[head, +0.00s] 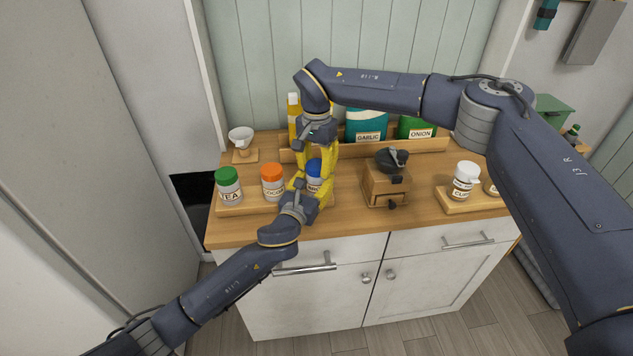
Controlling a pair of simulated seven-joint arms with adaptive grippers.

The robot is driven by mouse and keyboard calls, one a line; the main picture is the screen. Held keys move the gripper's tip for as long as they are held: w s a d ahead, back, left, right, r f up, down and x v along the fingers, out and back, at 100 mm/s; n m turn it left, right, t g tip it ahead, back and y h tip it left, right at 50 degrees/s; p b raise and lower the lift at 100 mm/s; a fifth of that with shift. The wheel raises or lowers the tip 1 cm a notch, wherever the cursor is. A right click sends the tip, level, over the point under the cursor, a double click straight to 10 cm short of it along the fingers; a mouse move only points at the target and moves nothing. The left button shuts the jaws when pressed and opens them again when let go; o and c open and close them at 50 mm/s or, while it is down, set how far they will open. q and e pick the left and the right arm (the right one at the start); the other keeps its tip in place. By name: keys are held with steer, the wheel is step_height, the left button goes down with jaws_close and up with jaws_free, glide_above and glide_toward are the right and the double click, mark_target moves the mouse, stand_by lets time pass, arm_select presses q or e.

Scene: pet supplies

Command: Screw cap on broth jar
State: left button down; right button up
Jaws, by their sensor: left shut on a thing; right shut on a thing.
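A small jar (313,186) with a pale, partly hidden label stands at the middle left of the wooden counter, and I take it for the broth jar. A blue cap (314,166) is at its top; whether it is seated on the thread cannot be told. My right gripper (318,171) comes down from above, its yellow fingers shut on the blue cap. My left gripper (310,187) reaches in from the front, its yellow fingers shut on the jar's body. The fingers hide much of the jar.
A green-capped jar (228,186) and an orange-capped jar (272,182) stand left on a wooden tray (252,206). A wooden grinder (385,185) stands right, then a white-capped jar (464,181). Garlic (367,128) and onion (417,128) containers are behind.

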steer(key=m, duration=0.7)
steer(key=shift+m, duration=0.3)
steer(key=m, duration=0.6)
steer(key=shift+f, duration=0.1)
steer(key=m, duration=1.6)
steer(key=shift+s+f+m, duration=0.1)
steer(key=shift+m, duration=0.2)
steer(key=m, duration=0.7)
steer(key=shift+m, duration=0.3)
steer(key=m, duration=0.4)
steer(key=o, duration=1.2)
